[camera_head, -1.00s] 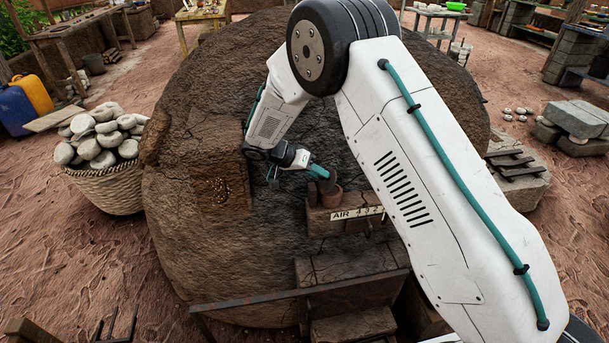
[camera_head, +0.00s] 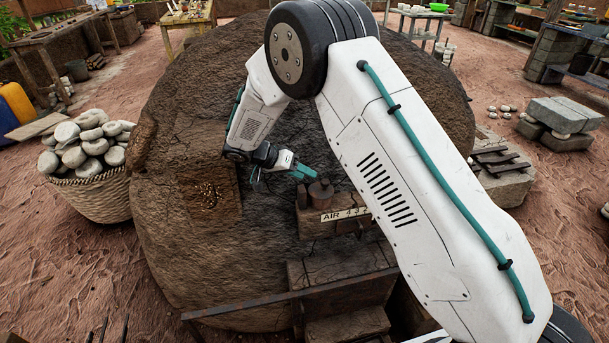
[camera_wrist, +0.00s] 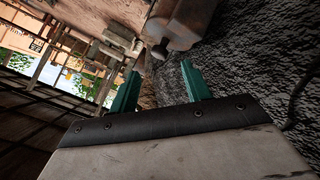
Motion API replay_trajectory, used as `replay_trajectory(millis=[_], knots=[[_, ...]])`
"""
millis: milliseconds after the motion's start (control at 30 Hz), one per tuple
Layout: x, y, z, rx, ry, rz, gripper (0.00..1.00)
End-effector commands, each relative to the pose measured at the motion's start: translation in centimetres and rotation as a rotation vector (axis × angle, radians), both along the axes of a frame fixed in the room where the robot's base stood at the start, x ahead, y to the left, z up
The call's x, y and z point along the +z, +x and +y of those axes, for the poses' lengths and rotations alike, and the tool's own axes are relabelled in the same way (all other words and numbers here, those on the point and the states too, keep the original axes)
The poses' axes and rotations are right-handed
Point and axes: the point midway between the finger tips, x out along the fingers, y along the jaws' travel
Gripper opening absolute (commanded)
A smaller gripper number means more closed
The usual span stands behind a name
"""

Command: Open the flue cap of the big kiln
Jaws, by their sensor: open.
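The big kiln (camera_head: 268,235) is a broad brown mud dome filling the middle of the head view. A small round clay piece with a knob, seemingly the flue cap (camera_head: 321,194), sits on a ledge block with an "AIR" number plate (camera_head: 345,214). My gripper (camera_head: 312,173) is open, its teal fingers just behind and left of the cap; I cannot tell if they touch it. In the wrist view, my gripper (camera_wrist: 160,70) has its fingers apart, and a small grey knob (camera_wrist: 160,50) shows just beyond their tips, near a brown block (camera_wrist: 186,18). My arm hides part of the kiln's right side.
A basket of pale stones (camera_head: 88,195) stands left of the kiln. A metal bar (camera_head: 285,297) crosses low in front of it, above brick steps (camera_head: 345,325). A stack of blocks (camera_head: 503,180) stands at the right.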

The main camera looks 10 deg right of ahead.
Motion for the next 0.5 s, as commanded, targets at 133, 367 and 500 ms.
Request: replay_trajectory(millis=[133,367,500], knots=[[1.7,0.0,2.3,0.003,0.002,-0.002,0.48],[3.4,0.0,4.5,0.001,0.002,0.0,0.48],[3.7,0.0,4.9,0.0,0.001,0.0,0.48]])
